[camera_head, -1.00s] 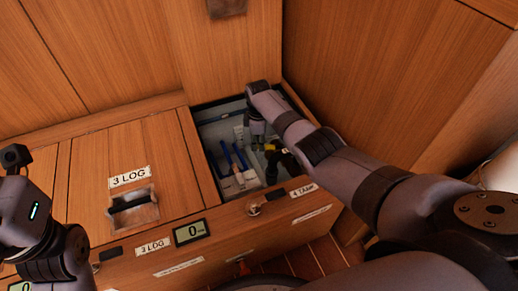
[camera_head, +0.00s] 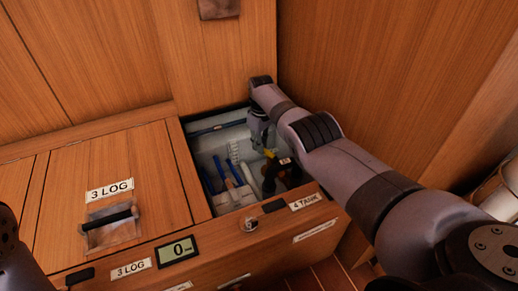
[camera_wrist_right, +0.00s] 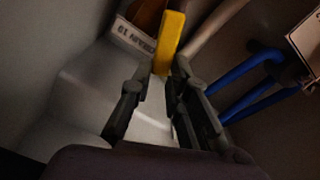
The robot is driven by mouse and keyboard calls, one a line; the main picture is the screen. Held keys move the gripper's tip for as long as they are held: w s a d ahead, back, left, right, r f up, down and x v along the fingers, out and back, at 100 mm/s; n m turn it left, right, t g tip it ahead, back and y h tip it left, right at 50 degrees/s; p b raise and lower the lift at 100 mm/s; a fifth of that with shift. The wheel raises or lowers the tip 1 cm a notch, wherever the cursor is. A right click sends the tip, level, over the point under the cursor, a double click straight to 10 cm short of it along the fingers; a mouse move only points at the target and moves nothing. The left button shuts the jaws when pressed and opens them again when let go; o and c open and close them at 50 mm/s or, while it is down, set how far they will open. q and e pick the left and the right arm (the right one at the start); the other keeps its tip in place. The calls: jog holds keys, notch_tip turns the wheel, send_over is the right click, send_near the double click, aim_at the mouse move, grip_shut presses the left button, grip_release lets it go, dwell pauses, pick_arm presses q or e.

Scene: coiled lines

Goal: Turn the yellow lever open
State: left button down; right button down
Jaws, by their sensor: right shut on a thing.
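The yellow lever (camera_head: 270,153) is down inside the open compartment marked 4 TANK, at the back right. In the right wrist view the yellow lever (camera_wrist_right: 171,38) is a flat upright bar, with its lower end between my fingertips. My right gripper (camera_wrist_right: 161,80) is shut on that lower end. In the head view my right gripper (camera_head: 264,143) reaches down into the compartment, small and partly dark. The lever's pivot is not clear. My left gripper is not in view; only part of my left arm shows at the left edge.
The compartment also holds blue-handled items (camera_head: 228,174), a white brush (camera_head: 232,152) and a dark fitting (camera_head: 282,174). Blue tubes (camera_wrist_right: 250,85) and a white label (camera_wrist_right: 133,37) are near my right fingers. A closed 3 LOG lid (camera_head: 105,190) lies left. Wood walls stand behind and right.

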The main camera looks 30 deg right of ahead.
jog(key=shift+w+d, duration=0.1)
jog(key=shift+d, duration=0.05)
dwell(0.3)
jog(key=c, duration=1.5)
grip_release()
notch_tip(320, 180, up, 12)
jog(key=shift+c, duration=0.5)
